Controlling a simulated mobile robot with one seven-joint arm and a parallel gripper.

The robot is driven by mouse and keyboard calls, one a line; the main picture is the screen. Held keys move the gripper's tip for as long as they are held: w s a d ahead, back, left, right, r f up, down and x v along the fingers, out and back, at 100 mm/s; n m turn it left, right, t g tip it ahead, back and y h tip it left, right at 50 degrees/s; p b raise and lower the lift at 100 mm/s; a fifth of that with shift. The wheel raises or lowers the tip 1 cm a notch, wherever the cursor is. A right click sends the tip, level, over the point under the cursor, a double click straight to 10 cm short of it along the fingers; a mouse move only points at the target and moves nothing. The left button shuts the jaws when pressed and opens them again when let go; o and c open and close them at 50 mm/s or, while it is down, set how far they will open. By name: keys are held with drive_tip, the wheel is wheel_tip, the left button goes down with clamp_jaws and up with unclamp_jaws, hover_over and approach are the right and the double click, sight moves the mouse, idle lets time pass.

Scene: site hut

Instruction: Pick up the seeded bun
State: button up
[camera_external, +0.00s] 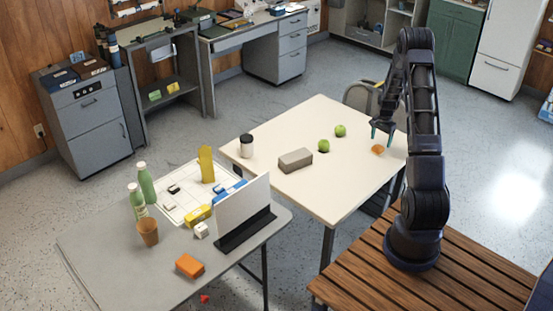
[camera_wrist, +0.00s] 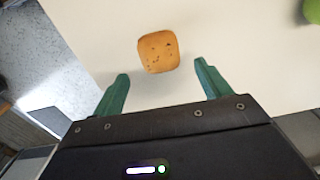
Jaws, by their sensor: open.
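The seeded bun (camera_wrist: 159,52) is a small, squarish, orange-brown roll with dark specks on top. It lies on the cream table (camera_external: 333,195), near the right edge in the external view (camera_external: 377,150). My gripper (camera_wrist: 160,88) is open and empty, with its green fingers apart. In the wrist view the bun lies beyond the fingertips, roughly centred between them, and nothing touches it. In the external view my gripper (camera_external: 382,133) is above the table close to the bun.
Two green apples (camera_external: 340,130) (camera_external: 323,146), a grey-brown block (camera_external: 295,160) and a lidded cup (camera_external: 246,146) stand on the same table, left of the bun. A chair (camera_external: 362,97) is behind the table. A grey table (camera_external: 110,245) with bottles and blocks stands at the left.

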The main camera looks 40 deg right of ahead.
sight(380, 146)
drive_tip(key=shift+f, duration=2.4)
drive_tip(key=c, duration=1.1)
drive_tip(key=shift+r, duration=0.1)
